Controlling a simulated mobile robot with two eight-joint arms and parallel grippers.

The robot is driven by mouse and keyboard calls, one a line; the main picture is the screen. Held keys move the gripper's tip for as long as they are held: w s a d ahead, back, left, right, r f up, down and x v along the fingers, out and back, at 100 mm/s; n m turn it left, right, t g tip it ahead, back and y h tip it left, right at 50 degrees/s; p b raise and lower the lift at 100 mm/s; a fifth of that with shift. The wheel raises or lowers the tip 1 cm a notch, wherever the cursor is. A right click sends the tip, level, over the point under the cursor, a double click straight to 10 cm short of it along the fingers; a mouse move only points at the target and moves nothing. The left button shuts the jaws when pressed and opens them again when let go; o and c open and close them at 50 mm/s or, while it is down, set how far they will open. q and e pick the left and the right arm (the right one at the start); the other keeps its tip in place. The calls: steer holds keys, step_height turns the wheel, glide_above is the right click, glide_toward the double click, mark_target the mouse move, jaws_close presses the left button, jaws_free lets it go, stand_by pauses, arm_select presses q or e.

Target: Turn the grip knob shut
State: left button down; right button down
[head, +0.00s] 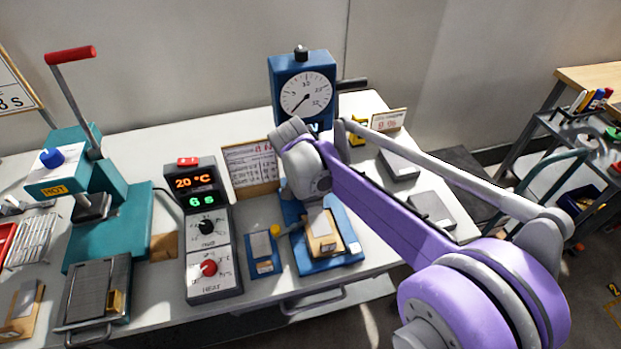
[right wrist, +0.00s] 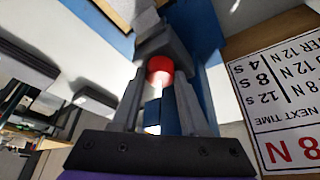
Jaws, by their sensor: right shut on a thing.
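The blue tester (head: 276,85) with a round white dial stands at the back middle of the bench in the head view. My right arm reaches across its lower column and hides the grip area there. In the right wrist view a red knob (right wrist: 159,64) sits between the fingers of my right gripper (right wrist: 160,76), which is shut on it. Dark grey parts of the tester (right wrist: 160,42) lie just beyond the knob, and its blue body shows behind. How far the knob is turned cannot be told. My left gripper is in neither view.
A teal press (head: 95,232) with a red-tipped lever and a grey control box (head: 211,255) reading 20 °C stand left. A printed card (head: 250,168) stands close to the tester; a sign (right wrist: 285,95) fills the wrist view's right side. Flat grey blocks (head: 432,208) lie right.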

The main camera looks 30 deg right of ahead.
steer(key=shift+m, duration=0.5)
steer(key=shift+c, duration=2)
jaws_free()
steer(key=shift+g, duration=0.3)
steer(key=p+v, duration=0.1)
steer(key=v, duration=1)
steer(key=shift+f, duration=0.15)
